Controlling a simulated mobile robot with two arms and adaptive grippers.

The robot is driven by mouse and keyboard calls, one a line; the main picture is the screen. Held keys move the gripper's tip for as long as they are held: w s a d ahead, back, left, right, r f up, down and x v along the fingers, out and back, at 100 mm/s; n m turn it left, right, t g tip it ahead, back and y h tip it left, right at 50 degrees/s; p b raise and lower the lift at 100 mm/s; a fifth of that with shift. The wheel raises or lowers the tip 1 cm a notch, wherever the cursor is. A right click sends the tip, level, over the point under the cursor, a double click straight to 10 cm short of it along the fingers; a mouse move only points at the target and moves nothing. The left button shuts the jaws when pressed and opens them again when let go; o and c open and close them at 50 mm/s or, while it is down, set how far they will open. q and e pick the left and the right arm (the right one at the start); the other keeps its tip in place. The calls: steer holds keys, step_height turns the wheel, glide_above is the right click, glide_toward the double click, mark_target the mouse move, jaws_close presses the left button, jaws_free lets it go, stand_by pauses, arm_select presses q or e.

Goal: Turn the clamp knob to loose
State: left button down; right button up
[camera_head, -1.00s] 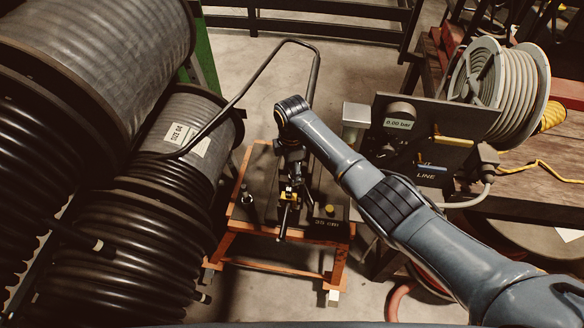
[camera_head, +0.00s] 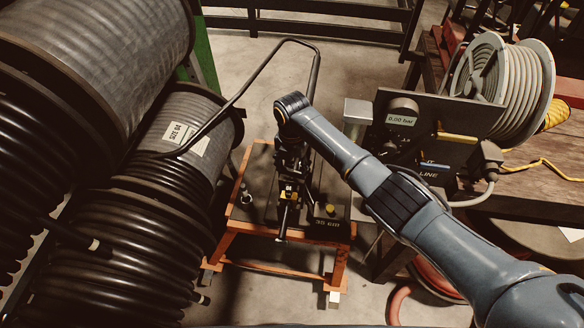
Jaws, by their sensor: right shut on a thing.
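My right arm reaches in from the lower right over the orange stand (camera_head: 228,245). My right gripper (camera_head: 287,200) points down at the dark crimper unit on the stand. It is shut on the clamp knob, which the fingers and wrist mostly hide, so its turn position cannot be read. A dark bar (camera_head: 283,228) sticks out below the gripper toward the stand's front edge. My left gripper is not in view.
Large black hose reels (camera_head: 110,235) crowd the left. A bent black tube (camera_head: 245,85) arches behind the stand. At right are a panel with a gauge reading 0.00 bar (camera_head: 401,119) and a grey hose reel (camera_head: 515,90). Bare floor shows behind the stand.

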steer(key=shift+f+n+b, duration=0.1)
steer(key=shift+n+b, duration=0.2)
steer(key=shift+n, duration=0.9)
steer(key=shift+s, duration=0.1)
steer(key=o, duration=1.1)
steer(key=shift+o, duration=0.2)
